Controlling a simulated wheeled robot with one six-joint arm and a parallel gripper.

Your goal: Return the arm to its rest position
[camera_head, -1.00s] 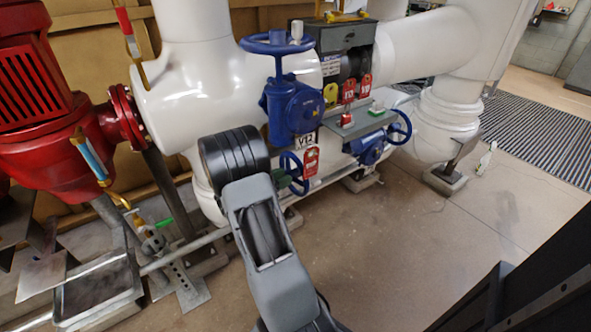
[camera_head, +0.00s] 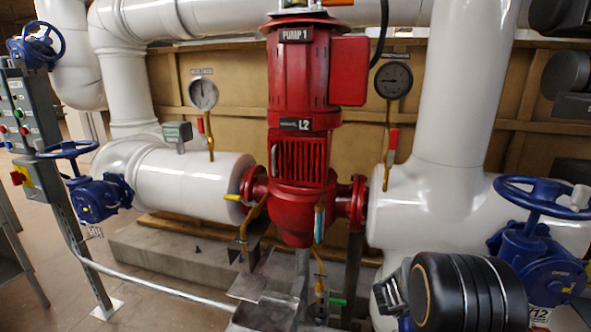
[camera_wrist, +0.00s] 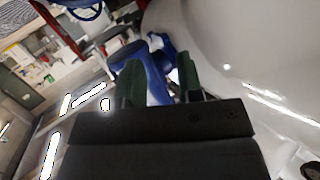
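My gripper (camera_wrist: 160,78) shows in the wrist view as two dark green fingers standing apart. Blue valve parts (camera_wrist: 148,68) show in the gap between them; I cannot tell how far off they are, and no grip on them shows. In the head view my arm is at the lower right, its round black joint in front of the blue valve V12 (camera_head: 546,272) and the white pipe.
The red pump (camera_head: 304,110) stands mid-view between white pipes (camera_head: 450,90). A blue handwheel (camera_head: 545,197) is just above my arm. A control panel (camera_head: 25,125) and another blue valve (camera_head: 97,198) stand at left. A white pipe surface (camera_wrist: 250,60) is close at right in the wrist view.

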